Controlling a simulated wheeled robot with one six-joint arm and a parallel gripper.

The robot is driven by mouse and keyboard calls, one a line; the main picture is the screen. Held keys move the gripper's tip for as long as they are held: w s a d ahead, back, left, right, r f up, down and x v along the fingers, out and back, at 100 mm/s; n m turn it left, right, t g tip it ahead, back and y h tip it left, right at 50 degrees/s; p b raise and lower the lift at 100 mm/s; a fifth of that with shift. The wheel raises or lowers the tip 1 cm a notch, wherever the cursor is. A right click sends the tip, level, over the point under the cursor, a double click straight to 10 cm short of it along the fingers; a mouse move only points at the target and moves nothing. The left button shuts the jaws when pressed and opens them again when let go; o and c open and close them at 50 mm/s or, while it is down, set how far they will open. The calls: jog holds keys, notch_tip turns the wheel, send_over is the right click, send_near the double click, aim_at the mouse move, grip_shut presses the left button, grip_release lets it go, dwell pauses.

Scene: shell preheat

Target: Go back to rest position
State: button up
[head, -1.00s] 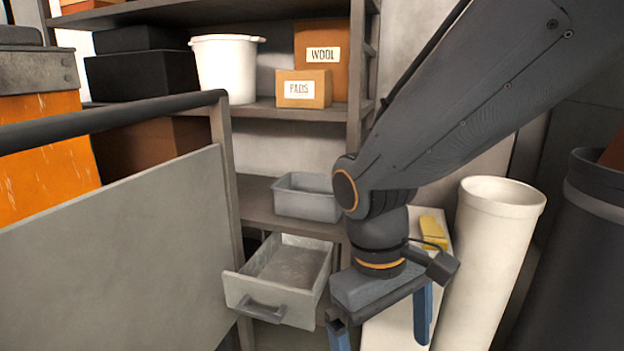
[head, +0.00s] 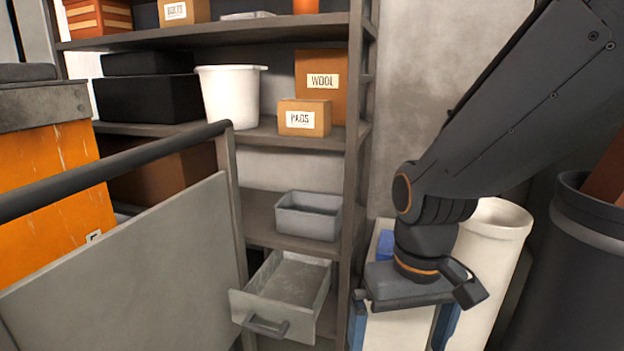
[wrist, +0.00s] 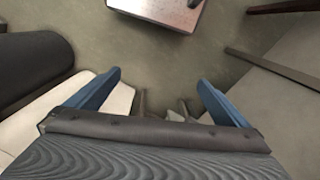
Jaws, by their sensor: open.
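My gripper (head: 400,330) hangs from my arm at the right of the head view, with its blue fingers spread and pointing down. In the wrist view the two blue fingers (wrist: 158,92) stand wide apart with nothing between them. The gripper is in front of a white surface and the white cylindrical bin (head: 492,240). The lower ends of the fingers are cut off by the bottom edge of the head view.
An open, empty drawer (head: 290,283) juts from the shelf unit, left of my gripper. A grey bin (head: 308,222) sits above it. A grey panel with a dark rail (head: 120,167) stands at the left. A dark barrel (head: 575,260) stands at the right.

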jog(key=d+r+m+p, duration=0.1)
jog(key=d+r+p, duration=0.5)
jog(key=p, duration=0.4)
jog(key=shift+s+r+m, duration=0.2)
jog(key=shift+s+m, duration=0.2)
dwell(0.4)
